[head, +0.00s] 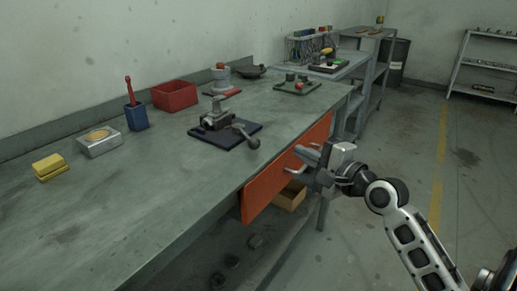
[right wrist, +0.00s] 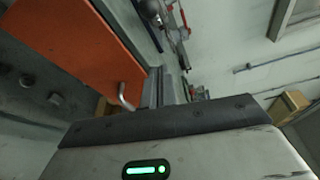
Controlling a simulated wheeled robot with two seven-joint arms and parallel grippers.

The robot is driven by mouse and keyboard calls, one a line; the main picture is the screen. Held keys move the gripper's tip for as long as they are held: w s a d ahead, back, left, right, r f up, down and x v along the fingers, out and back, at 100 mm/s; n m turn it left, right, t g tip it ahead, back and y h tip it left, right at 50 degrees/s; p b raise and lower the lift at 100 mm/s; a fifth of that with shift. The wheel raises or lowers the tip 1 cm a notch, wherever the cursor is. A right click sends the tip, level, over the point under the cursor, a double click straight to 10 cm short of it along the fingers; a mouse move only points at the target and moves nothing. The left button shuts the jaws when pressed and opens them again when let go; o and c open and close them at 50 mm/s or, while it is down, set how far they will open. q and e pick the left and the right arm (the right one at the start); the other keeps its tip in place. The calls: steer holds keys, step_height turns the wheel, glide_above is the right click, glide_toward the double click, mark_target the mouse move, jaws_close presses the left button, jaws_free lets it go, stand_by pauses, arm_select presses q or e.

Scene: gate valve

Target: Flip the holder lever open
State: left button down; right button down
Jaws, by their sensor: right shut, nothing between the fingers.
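A small metal holder (head: 215,119) sits on a dark blue base plate (head: 236,131) on the workbench. Its lever ends in a dark ball knob (head: 252,142) that points toward the bench's front edge and hangs low beside the plate. A dark ball, probably this knob, shows at the top of the right wrist view (right wrist: 150,8). My right gripper (head: 307,154) is shut and empty, in front of the orange drawer front and to the right of the knob, apart from it. My left gripper is not in view.
The workbench (head: 130,205) has an orange drawer front (head: 275,182) with a metal handle (right wrist: 125,98) close to my right gripper. A red bin (head: 174,95), a blue cup (head: 137,118), a metal box (head: 99,142) and yellow blocks (head: 50,167) stand behind and left. The bench's near left is clear.

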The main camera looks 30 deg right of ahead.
mark_target(277, 148)
steer(key=shift+s, duration=0.15)
steer(key=w, duration=0.6)
steer(key=w+a, duration=0.1)
steer(key=w, duration=0.2)
steer(key=shift+w+f, duration=0.25)
steer(key=a, duration=0.1)
steer(key=s+a, duration=0.1)
steer(key=shift+a+r+p, duration=0.3)
steer(key=shift+a+p, duration=0.05)
steer(key=shift+s+a, duration=0.15)
steer(key=shift+a, duration=0.3)
